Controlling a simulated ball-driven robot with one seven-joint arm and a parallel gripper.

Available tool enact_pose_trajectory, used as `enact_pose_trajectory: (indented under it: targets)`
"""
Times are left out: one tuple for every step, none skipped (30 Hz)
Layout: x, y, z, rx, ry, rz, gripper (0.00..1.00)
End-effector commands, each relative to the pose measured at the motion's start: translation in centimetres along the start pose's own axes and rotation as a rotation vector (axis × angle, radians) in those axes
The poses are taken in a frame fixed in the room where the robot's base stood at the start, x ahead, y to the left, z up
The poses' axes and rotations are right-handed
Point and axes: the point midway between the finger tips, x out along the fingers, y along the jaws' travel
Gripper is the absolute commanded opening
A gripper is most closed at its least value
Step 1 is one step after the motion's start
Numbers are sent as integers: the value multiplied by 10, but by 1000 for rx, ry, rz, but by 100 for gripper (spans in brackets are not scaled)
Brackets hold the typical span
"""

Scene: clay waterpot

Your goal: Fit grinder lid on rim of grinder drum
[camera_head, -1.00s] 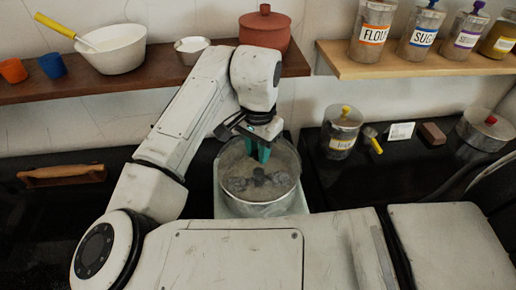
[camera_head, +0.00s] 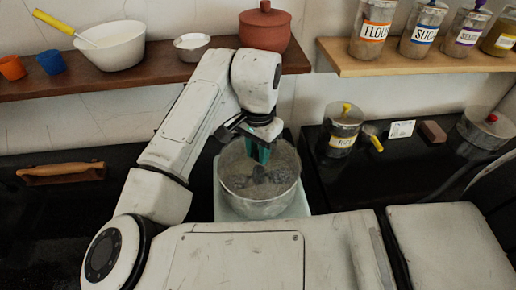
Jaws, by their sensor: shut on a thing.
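The grinder drum (camera_head: 258,205) is a round grey metal vessel on a pale base, just right of my arm. A see-through round cover, which looks like the grinder lid (camera_head: 238,165), shows at the drum's mouth, with dark shapes visible below. My gripper (camera_head: 261,154) points down over the back of the mouth, its teal fingers shut on the lid. The held part is hidden between the fingers. I cannot tell whether the lid's edge touches the drum rim all round.
A labelled jar with a yellow knob (camera_head: 342,130) stands right of the drum on the black counter. A brown wooden shelf (camera_head: 150,82) behind carries a white bowl (camera_head: 108,50) and a terracotta pot (camera_head: 265,30). A rolling pin (camera_head: 62,172) lies at the left.

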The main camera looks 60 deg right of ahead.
Motion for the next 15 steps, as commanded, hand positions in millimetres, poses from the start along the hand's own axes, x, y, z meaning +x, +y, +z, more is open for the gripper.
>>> enact_pose_trajectory:
  targets:
    - [0, 0, 0, 0, 0, 0, 0]
    - [0, 0, 0, 0, 0, 0, 0]
    - [0, 0, 0, 0, 0, 0, 0]
    - [0, 0, 0, 0, 0, 0, 0]
    - [0, 0, 0, 0, 0, 0, 0]
    - [0, 0, 0, 0, 0, 0, 0]
    - [0, 0, 0, 0, 0, 0, 0]
    - [0, 0, 0, 0, 0, -1, 0]
    - [0, 0, 0, 0, 0, -1, 0]
    - [0, 0, 0, 0, 0, -1, 27]
    - [0, 0, 0, 0, 0, -1, 30]
    - [0, 0, 0, 0, 0, -1, 34]
    - [0, 0, 0, 0, 0, -1, 37]
    - [0, 0, 0, 0, 0, -1, 40]
    - [0, 0, 0, 0, 0, -1, 43]
